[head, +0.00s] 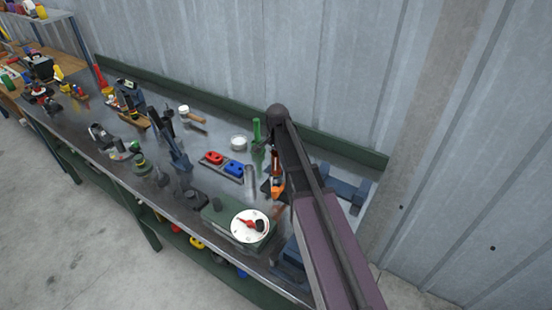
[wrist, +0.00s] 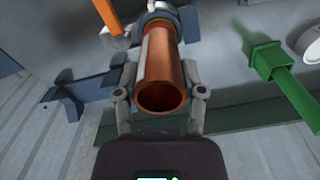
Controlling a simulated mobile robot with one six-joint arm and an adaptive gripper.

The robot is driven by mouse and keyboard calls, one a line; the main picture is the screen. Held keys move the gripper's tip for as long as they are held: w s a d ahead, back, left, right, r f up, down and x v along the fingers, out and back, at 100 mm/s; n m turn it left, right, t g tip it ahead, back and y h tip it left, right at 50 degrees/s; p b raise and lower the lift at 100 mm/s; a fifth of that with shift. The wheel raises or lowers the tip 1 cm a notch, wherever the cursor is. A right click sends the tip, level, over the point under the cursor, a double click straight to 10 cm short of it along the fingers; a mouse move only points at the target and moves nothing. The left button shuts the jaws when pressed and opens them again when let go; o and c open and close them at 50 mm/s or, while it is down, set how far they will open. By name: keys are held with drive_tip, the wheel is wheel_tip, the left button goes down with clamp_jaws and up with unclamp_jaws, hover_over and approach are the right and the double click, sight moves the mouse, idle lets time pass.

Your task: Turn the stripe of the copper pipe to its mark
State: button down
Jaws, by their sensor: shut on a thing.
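The copper pipe (wrist: 166,62) shows in the wrist view with its open end facing the camera. A thin pale stripe (wrist: 143,55) runs along its left side. The far end meets a collar (wrist: 160,12) with blue and yellowish rings; I cannot make out the mark for certain. My gripper (wrist: 162,75) is shut on the pipe, one finger on each side. In the head view the pipe (head: 275,160) is small and partly hidden by my arm and gripper.
A green post (wrist: 268,62) stands right of the pipe in the wrist view. An orange bar (wrist: 107,16) and a blue bracket (wrist: 78,95) are on the left. In the head view, red and blue parts (head: 235,168) and a white dial (head: 250,226) lie left of my arm.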

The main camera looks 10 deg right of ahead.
drive_tip(key=shift+m, duration=1.6)
drive_tip(key=shift+s+m, duration=0.1)
drive_tip(key=shift+m, duration=0.8)
drive_tip(key=shift+c, duration=0.6)
unclamp_jaws()
